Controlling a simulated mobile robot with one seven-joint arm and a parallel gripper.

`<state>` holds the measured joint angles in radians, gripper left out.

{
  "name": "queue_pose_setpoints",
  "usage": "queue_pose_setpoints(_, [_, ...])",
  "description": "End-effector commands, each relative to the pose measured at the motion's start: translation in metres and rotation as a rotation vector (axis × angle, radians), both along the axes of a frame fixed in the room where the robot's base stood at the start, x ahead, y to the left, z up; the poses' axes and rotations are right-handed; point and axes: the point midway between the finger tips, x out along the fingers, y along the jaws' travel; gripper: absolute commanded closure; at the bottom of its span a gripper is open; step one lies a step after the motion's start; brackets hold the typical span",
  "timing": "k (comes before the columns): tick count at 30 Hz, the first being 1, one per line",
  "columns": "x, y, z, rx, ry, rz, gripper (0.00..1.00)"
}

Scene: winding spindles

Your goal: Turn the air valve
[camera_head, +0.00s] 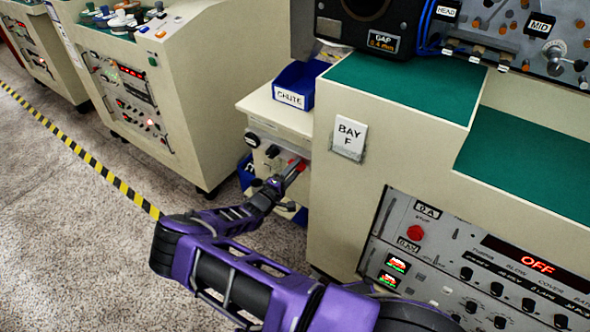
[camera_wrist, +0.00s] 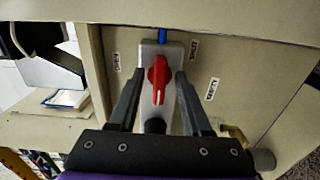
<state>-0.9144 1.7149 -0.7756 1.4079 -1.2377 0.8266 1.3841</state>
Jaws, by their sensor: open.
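The air valve's red handle (camera_wrist: 159,80) sits on a light grey plate (camera_wrist: 149,52) on the cream cabinet side, with a blue tube (camera_wrist: 162,34) above it. In the wrist view my gripper (camera_wrist: 159,82) is open, with one dark finger on each side of the red handle. Whether the fingers touch it is hard to tell. In the head view my gripper (camera_head: 285,177) is at the cabinet front below the blue chute bin, with a bit of red at its tip. My purple arm reaches in from the bottom.
A blue bin (camera_head: 301,84) labelled CHUTE stands on the cabinet top. The BAY F cabinet (camera_head: 338,195) is close on the right. A control panel (camera_head: 470,265) showing OFF is at lower right. Speckled floor (camera_head: 70,230) is open at left, crossed by yellow-black tape (camera_head: 90,158).

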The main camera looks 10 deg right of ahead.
Motion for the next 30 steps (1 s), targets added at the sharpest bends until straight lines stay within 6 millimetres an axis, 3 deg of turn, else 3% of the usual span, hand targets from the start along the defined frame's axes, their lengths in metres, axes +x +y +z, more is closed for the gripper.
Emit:
queue_pose_setpoints(5, [-0.012, 0.014, 0.000, 0.001, 0.002, 0.003, 0.51])
queue_pose_setpoints(21, [-0.100, 0.102, 0.000, 0.002, 0.001, 0.003, 0.51])
queue_pose_setpoints(30, [-0.122, 0.122, 0.000, 0.000, 0.000, 0.000, 0.51])
